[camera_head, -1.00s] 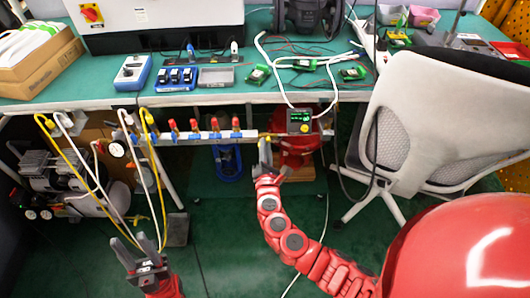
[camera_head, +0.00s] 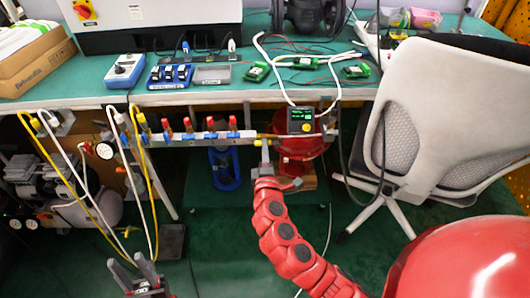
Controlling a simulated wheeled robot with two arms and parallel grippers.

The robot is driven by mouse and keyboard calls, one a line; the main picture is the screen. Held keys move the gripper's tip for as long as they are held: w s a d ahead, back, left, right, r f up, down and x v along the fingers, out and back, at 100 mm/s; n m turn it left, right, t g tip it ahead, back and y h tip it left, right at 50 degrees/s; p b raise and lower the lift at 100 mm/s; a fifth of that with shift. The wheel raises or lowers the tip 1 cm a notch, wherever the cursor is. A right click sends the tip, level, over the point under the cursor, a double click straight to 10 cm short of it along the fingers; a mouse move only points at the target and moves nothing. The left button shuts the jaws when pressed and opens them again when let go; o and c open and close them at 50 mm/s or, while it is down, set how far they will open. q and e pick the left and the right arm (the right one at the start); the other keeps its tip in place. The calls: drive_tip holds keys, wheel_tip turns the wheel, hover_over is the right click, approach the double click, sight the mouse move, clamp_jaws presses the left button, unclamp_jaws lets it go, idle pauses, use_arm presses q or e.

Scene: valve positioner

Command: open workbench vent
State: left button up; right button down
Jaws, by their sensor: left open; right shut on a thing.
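A valve rail (camera_head: 190,139) with several small red and blue valves runs along the bench's front, below its edge. Toward its right end a thin yellowish pipe (camera_head: 285,136) leads to a small black box with a green display (camera_head: 300,119) and a yellow knob. My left gripper (camera_head: 127,263) is open and empty, low at the left, apart from the rail.
Yellow and white hoses (camera_head: 150,185) hang at the left, close to my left gripper. A compressor (camera_head: 60,190) stands under the bench there. An office chair (camera_head: 440,130) stands at the right. The green bench top (camera_head: 215,95) holds small devices and boards.

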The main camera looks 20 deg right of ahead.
drive_tip(key=shift+m, duration=0.3)
drive_tip(key=c, duration=0.9)
unclamp_jaws()
drive_tip(key=shift+p+v, duration=0.8)
drive_tip(key=shift+v, duration=7.9)
